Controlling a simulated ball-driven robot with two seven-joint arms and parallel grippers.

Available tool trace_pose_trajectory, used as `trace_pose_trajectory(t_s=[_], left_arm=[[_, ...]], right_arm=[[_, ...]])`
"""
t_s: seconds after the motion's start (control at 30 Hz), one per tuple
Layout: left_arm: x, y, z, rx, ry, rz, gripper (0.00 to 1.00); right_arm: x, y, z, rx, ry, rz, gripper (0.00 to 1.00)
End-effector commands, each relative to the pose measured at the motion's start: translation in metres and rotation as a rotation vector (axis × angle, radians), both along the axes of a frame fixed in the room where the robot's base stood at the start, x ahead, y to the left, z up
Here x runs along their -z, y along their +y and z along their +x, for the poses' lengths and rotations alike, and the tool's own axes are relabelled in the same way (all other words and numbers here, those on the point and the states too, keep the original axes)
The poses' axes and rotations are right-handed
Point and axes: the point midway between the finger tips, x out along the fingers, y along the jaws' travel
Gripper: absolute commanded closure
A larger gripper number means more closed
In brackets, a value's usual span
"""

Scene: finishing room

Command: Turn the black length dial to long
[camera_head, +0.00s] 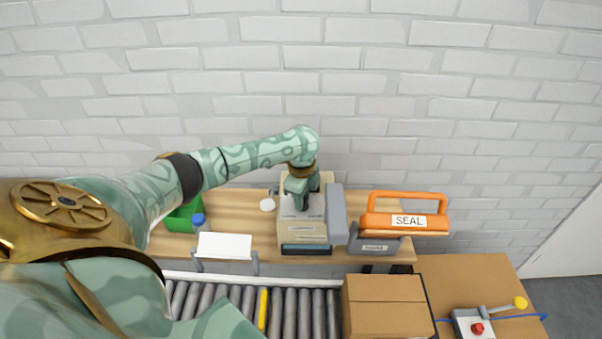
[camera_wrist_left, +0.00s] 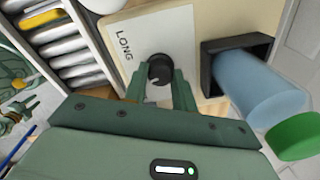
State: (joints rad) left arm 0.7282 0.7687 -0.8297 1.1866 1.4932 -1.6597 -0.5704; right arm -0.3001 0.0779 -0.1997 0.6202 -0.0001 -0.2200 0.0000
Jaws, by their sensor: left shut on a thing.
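The black length dial (camera_wrist_left: 161,69) sits on a pale panel (camera_wrist_left: 146,30) in the left wrist view. The printed word LONG (camera_wrist_left: 123,47) stands to its left there. The green fingers of my left gripper (camera_wrist_left: 158,82) are on either side of the dial, shut on it. A light mark shows on the dial's near edge; I cannot tell for sure where it points. In the head view my left gripper (camera_head: 300,191) is over the beige and grey machine (camera_head: 305,222), and the dial is hidden. My right gripper is in neither view.
An orange SEAL sealer (camera_head: 408,222) stands right of the machine. Left are a green bin (camera_head: 181,217), a blue-capped bottle (camera_head: 198,222) and a white panel (camera_head: 224,245). A roller conveyor (camera_head: 290,310) with a carton (camera_head: 385,303) runs in front. A lever box (camera_head: 476,325) stands right.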

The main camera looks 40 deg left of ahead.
Motion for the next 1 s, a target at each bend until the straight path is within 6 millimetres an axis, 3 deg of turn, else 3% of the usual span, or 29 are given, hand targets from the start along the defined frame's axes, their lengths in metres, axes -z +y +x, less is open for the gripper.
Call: trace_pose_trajectory(t_s=[0.1,0.4,1.0], left_arm=[[-0.004,0.0,0.0,0.106,0.0,-0.001,0.96],[-0.002,0.0,0.0,0.39,-0.002,-0.002,0.96],[0.0,0.0,0.0,0.8,-0.002,-0.003,0.96]], right_arm=[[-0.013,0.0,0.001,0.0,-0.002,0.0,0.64],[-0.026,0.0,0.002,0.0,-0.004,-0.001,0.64],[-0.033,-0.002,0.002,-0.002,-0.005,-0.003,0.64]])
